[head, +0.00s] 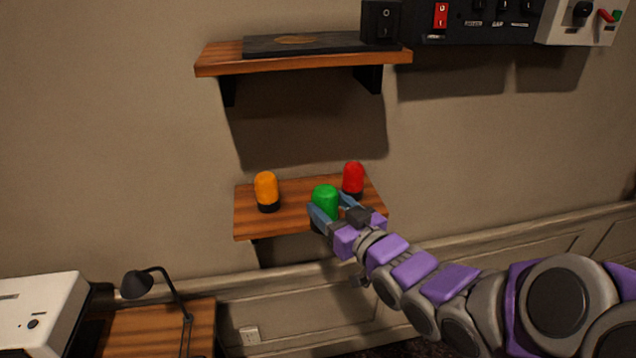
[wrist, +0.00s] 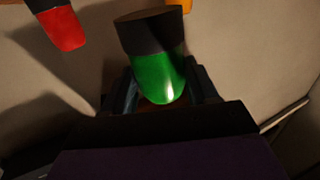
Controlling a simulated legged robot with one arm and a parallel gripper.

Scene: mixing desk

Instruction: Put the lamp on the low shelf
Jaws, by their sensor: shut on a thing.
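A green lamp (head: 325,199) with a dark base is between the fingers of my gripper (head: 331,213), which is shut on it. In the wrist view the green lamp (wrist: 158,76) shows close up between the fingers. The lamp is at the front edge of the low wooden shelf (head: 290,213). I cannot tell whether its base touches the shelf. An orange lamp (head: 266,189) stands on the left of this shelf. A red lamp (head: 353,178) stands at its right rear, and the red lamp (wrist: 62,28) also shows at the wrist view's upper left.
An upper shelf (head: 215,62) with a dark flat object (head: 330,43) hangs above. Switch panels (head: 480,20) are on the wall at upper right. A black desk lamp (head: 138,284) and a white machine (head: 40,310) are at lower left. The shelf between the orange and green lamps is clear.

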